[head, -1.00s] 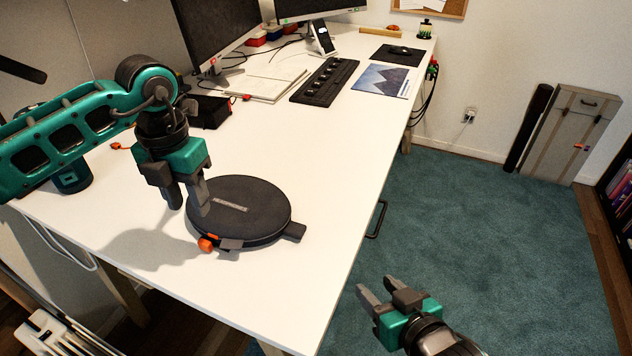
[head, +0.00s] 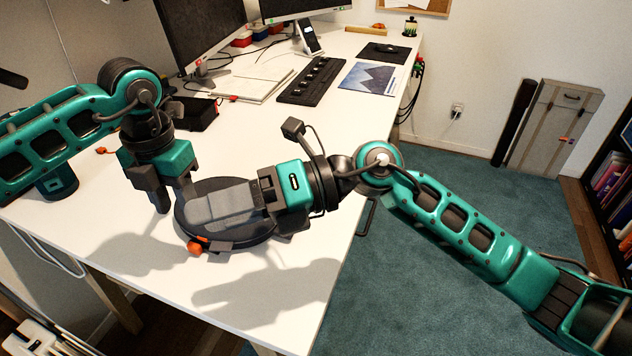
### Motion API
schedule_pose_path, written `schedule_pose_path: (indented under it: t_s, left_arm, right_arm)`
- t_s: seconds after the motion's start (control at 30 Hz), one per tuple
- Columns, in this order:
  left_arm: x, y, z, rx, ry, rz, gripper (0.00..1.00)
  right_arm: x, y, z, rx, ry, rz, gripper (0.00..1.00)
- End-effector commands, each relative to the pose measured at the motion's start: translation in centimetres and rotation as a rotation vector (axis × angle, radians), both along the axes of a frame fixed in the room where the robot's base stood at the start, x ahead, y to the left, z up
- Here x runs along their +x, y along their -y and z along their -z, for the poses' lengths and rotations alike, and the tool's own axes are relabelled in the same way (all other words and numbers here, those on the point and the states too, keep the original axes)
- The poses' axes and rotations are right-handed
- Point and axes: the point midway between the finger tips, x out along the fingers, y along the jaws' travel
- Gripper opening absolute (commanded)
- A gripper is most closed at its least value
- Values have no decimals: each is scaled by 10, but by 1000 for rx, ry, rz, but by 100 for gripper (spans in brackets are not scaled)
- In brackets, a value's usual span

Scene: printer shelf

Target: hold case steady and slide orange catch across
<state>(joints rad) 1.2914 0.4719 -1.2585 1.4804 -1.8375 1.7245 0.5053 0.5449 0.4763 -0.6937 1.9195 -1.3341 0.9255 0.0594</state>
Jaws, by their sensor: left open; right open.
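The round dark grey case (head: 238,236) lies flat near the front of the white desk. Its orange catch (head: 194,247) shows at the near left part of the rim, beside a small grey tab. My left gripper (head: 174,206) is open, fingers pointing down, at the left edge of the case; I cannot tell whether it touches. My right gripper (head: 192,208) is open and comes in from the right, its grey fingers stretching left above the case. They hide much of the lid and its label. Whether they touch the lid is unclear.
A keyboard (head: 312,81), a mountain-picture sheet (head: 369,78), a mouse pad (head: 384,53) and monitors stand farther back. A black box (head: 196,113) is behind my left gripper. The desk's near strip is clear. A grey trunk (head: 556,128) leans at the far wall.

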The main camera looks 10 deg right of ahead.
Motion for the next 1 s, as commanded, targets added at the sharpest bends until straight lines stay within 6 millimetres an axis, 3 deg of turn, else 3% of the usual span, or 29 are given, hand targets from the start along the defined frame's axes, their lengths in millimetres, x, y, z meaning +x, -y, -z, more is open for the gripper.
schedule_pose_path:
  t_s: [0.2, 0.4, 0.5, 0.73, 1.0]
  left_arm:
    - [0, 0, 0, 0, 0, 0, 43]
    - [0, 0, 0, 0, 0, 0, 43]
    - [0, 0, 0, 0, 0, 0, 43]
    - [0, 0, 0, 0, 0, 0, 43]
    - [0, 0, 0, 0, 0, 0, 43]
  right_arm:
    - [33, 44, 50, -554, 335, -97, 64]
    - [73, 103, 62, -945, 486, -98, 64]
    - [85, 123, 61, -1056, 518, -88, 64]
    - [94, 132, 70, -1125, 530, -81, 64]
    - [102, 115, 115, -1119, 528, -82, 64]
